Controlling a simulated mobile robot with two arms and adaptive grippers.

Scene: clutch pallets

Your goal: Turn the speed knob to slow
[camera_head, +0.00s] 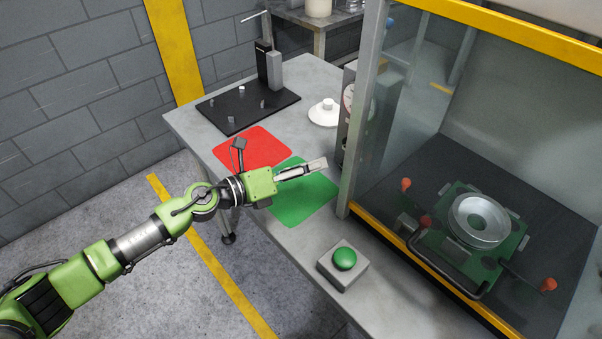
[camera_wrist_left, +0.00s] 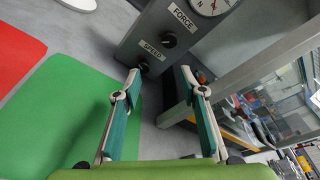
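The grey control box (camera_wrist_left: 150,28) shows in the left wrist view with FORCE and SPEED labels, and at the table's right in the head view (camera_head: 356,120). The black speed knob (camera_wrist_left: 143,67) sits below the SPEED label, low on the panel; its setting is too small to read. The force knob (camera_wrist_left: 168,40) is above it. My left gripper (camera_wrist_left: 160,74) is open and empty, with the knob between its fingertips' directions, close to the left fingertip; contact cannot be told. In the head view the left gripper (camera_head: 318,164) points at the box. My right gripper is out of view.
A green mat (camera_head: 300,205) and a red mat (camera_head: 250,148) lie below and left of the gripper. A green button box (camera_head: 343,265) stands in front. The glass-fronted press frame (camera_head: 352,190) stands close on the right. A black plate (camera_head: 225,112) lies behind.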

